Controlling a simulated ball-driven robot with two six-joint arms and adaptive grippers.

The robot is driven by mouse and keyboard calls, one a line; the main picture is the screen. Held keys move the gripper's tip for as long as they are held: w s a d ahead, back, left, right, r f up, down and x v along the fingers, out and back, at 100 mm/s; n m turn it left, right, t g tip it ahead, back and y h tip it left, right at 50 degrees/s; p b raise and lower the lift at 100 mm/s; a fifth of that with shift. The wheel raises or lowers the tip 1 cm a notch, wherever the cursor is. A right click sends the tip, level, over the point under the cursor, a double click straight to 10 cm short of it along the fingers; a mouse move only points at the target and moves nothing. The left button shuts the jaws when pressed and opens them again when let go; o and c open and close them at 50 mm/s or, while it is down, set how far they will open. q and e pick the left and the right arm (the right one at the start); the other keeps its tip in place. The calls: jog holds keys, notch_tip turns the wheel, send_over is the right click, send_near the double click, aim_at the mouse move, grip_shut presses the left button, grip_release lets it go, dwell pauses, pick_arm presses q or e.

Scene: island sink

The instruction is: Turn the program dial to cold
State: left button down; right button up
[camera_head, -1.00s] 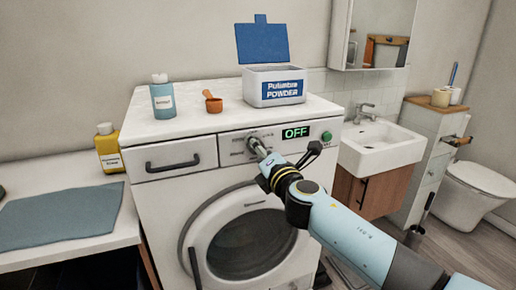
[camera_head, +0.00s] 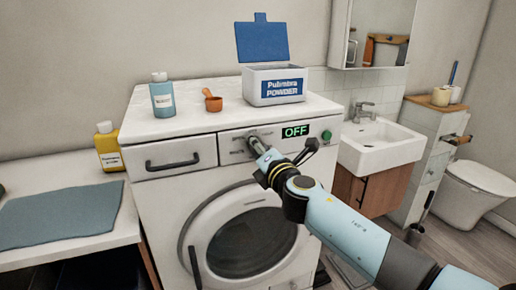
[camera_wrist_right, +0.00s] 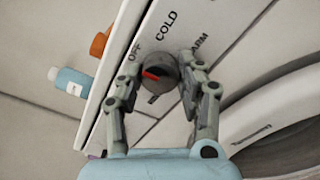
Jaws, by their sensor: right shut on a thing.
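The program dial (camera_wrist_right: 160,72) is a dark round knob with a red mark on the washing machine's front panel. The labels OFF, COLD and WARM stand around it, and the red mark points towards the OFF side. My right gripper (camera_wrist_right: 160,62) has its fingers on either side of the dial and is shut on it. In the head view this gripper (camera_head: 255,145) reaches the panel and hides the dial. The display (camera_head: 295,131) beside it reads OFF. My left gripper is not in view.
The washing machine (camera_head: 170,190) has a round door below the panel and a drawer handle (camera_head: 172,162) to the left. A bottle (camera_head: 162,97), an orange scoop (camera_head: 212,101) and a powder box (camera_head: 275,88) stand on top. A green button (camera_head: 326,136) sits right of the display.

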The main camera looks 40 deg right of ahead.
jog(key=shift+f+m, duration=0.1)
jog(key=shift+m, duration=0.2)
jog(key=m+b, duration=0.6)
jog(key=m, duration=0.5)
jog(key=shift+b, duration=0.3)
dwell(0.4)
jog(key=o, duration=1.1)
jog(key=shift+o, duration=0.2)
jog(key=v, duration=1.2)
